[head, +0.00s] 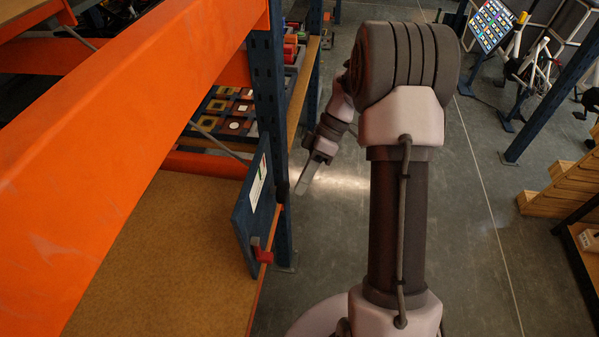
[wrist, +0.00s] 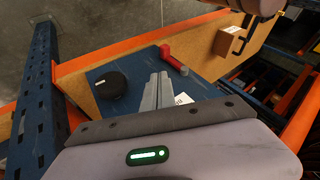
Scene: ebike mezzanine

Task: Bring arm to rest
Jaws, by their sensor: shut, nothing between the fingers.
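My gripper (head: 299,190) hangs at the end of my bent arm in the head view, over the aisle just right of a blue upright panel (head: 243,228). In the wrist view its two grey fingers (wrist: 159,76) lie side by side, shut, with nothing between them. They point across the blue panel (wrist: 128,72), which carries a black knob (wrist: 110,86), a red handle (wrist: 173,58) and a white label (wrist: 183,99) partly hidden behind the fingers. I cannot tell the exact gap between fingers and panel.
An orange shelf beam (head: 120,130) and a blue rack post (head: 268,90) stand left of my arm. A bare brown shelf board (head: 150,250) lies below the beam. Grey floor (head: 480,230) is open to the right, with wooden boxes (head: 560,190) at the far right.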

